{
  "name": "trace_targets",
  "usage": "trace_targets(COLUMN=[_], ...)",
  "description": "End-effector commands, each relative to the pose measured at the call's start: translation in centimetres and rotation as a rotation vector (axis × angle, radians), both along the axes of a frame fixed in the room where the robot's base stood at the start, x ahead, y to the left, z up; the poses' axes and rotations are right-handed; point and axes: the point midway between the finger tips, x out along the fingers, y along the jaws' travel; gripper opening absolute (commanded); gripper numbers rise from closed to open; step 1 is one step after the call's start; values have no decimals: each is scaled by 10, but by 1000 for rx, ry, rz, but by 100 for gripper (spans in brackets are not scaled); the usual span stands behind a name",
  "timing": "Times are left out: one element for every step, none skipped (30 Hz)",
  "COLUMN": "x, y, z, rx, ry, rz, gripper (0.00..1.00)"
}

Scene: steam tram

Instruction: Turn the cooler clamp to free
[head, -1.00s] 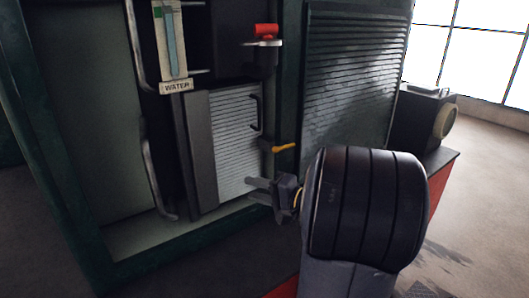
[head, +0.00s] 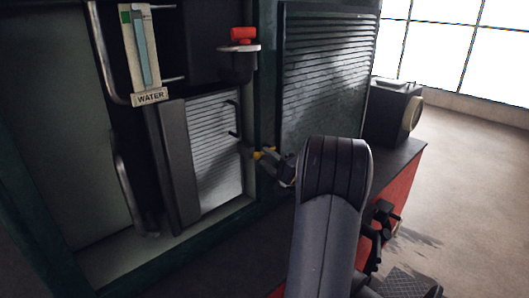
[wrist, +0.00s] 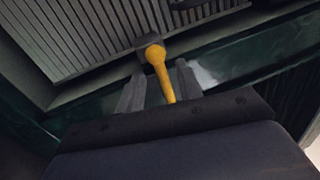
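The cooler clamp is a yellow lever (head: 270,150) beside the lower right of the ribbed cooler panel (head: 218,150). In the wrist view the yellow lever (wrist: 158,65) has a rounded end at a dark pivot, and its shaft runs down toward my gripper. My gripper (head: 258,154) is at the lever and partly covers it in the head view. In the wrist view my gripper (wrist: 158,85) has its two grey fingers apart, one on each side of the lever. I see gaps beside the lever; contact is not clear. The lever's lower end is hidden behind the gripper body.
A red-topped fitting (head: 243,36) stands above the clamp. A gauge marked WATER (head: 146,60) and bent handrails (head: 125,190) are at left. A louvred panel (head: 325,75) is behind my arm. The floor at right (head: 470,180) is open.

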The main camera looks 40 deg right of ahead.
Motion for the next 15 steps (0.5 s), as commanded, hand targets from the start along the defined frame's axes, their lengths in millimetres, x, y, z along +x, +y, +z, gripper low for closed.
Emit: trace_targets(x=[7, 9, 13, 14, 16, 17, 18, 18, 18, 18, 18, 18, 18, 18, 18], y=[1, 1, 1, 1, 1, 2, 1, 2, 1, 1, 1, 1, 1, 1, 1], z=[3, 3, 3, 4, 4, 4, 4, 4, 3, 3, 3, 3, 3, 3, 3], rx=[1, 2, 1, 0, 0, 0, 0, 0, 0, 0, 0, 0, 0, 0, 0], ry=[1, 1, 1, 0, 0, 0, 0, 1, 1, 1, 1, 1, 1, 1, 1], rz=[0, 0, 1, 1, 1, 0, 0, 0, 0, -1, -1, -1, -1, -1, -1], gripper=[34, 34, 34, 34, 34, 34, 34, 34, 34, 34, 34, 34, 34, 34, 33])
